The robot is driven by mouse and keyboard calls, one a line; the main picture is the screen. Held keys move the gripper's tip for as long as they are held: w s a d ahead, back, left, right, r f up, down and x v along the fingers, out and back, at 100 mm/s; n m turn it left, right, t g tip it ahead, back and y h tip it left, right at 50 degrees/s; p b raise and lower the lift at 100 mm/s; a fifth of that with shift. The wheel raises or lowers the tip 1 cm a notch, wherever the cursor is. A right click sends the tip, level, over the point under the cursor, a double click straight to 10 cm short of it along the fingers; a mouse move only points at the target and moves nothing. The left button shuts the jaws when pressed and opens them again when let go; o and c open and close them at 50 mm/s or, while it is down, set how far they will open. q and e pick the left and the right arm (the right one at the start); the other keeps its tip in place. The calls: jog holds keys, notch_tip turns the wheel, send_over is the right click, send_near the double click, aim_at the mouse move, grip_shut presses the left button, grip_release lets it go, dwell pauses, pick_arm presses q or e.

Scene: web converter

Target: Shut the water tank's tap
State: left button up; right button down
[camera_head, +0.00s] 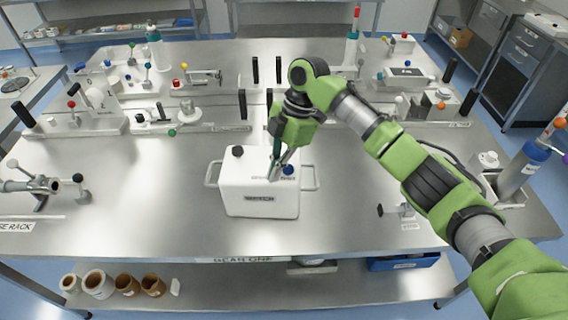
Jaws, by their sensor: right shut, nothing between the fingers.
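The water tank (262,206) appears to be the white box with side handles in the middle of the steel table. It has a black cap (238,151) on top and a dark label on its front. A blue knob (289,170), apparently the tap's, shows at the tank's upper right. My right gripper (275,174) points down at the tank's top, just left of the blue knob. Its fingers are shut and empty. I cannot tell whether they touch the knob or the tank. The gripper partly covers the tank's top, and the tap's body is hard to make out. My left gripper is not in view.
Fixtures with coloured knobs and upright black handles (242,104) stand behind the tank. A metal fitting (32,186) is at the left edge, and a blue cylinder (522,166) is at the right. The table (150,215) is clear left of the tank.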

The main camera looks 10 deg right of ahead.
jog(key=shift+s+r+b, duration=0.15)
jog(key=shift+r+b, duration=0.5)
jog(key=shift+b, duration=0.25)
jog(key=v, duration=0.1)
jog(key=b+v, duration=0.1)
jog(key=v, duration=0.1)
jog(key=shift+s+r+b, duration=0.15)
jog(key=shift+r+b, duration=0.2)
jog(key=shift+r, duration=0.1)
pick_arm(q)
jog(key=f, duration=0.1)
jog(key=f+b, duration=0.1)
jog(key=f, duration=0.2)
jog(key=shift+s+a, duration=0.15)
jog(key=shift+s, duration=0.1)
pick_arm(e)
jog(key=v, duration=0.5)
jog(key=shift+w+a, duration=0.15)
jog(key=shift+w, duration=0.25)
jog(key=shift+w, duration=0.1)
jog(key=shift+f, duration=0.1)
